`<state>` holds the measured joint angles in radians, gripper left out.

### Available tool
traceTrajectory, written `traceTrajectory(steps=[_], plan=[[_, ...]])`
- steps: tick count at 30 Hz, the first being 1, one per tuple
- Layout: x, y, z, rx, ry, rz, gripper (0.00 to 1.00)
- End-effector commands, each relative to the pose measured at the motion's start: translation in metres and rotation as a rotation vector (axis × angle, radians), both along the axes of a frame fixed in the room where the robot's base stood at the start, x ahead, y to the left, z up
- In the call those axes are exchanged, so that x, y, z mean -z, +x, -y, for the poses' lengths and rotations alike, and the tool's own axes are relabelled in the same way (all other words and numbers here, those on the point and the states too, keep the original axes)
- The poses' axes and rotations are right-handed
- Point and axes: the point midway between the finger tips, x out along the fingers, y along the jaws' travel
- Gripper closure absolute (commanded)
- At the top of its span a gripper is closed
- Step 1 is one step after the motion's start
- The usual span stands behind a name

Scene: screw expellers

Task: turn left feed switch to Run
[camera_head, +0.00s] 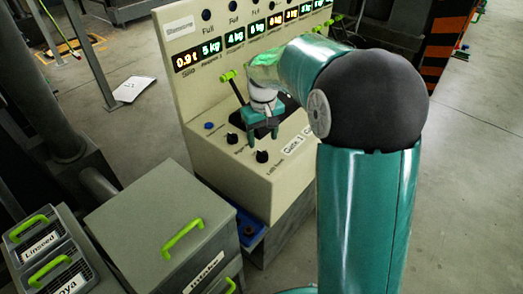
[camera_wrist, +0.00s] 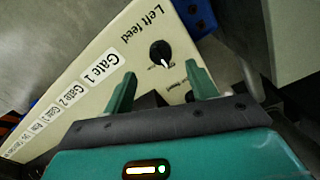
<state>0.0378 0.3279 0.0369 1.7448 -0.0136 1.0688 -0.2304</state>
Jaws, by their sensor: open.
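The left feed switch (camera_head: 262,156) is a round black knob on the sloped top of the beige control console. In the wrist view the same left feed knob (camera_wrist: 160,53) has a white pointer mark and sits beside the "Left feed" label. My gripper (camera_head: 262,138) is over the console with its fingers apart and nothing between them. In the wrist view my gripper (camera_wrist: 161,72) has one teal finger on each side, with the knob just beyond the fingertips. I cannot tell whether they touch it. No Run marking is readable.
A second black knob (camera_head: 232,138) and a blue button (camera_head: 210,125) are nearby on the console. A lever with a green grip (camera_head: 228,76) rises behind my gripper. Gate labels (camera_head: 293,146) run along the console edge. A grey box (camera_head: 150,225) with a green handle stands front left.

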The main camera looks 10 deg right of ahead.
Motion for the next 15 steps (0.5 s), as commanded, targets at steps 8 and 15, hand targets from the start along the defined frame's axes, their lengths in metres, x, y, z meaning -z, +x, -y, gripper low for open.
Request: traceTrajectory(steps=[8, 15], plan=[[0.051, 0.002, -0.001, -0.002, 0.001, -0.002, 0.43], [0.067, 0.004, -0.002, -0.002, 0.000, -0.001, 0.43]])
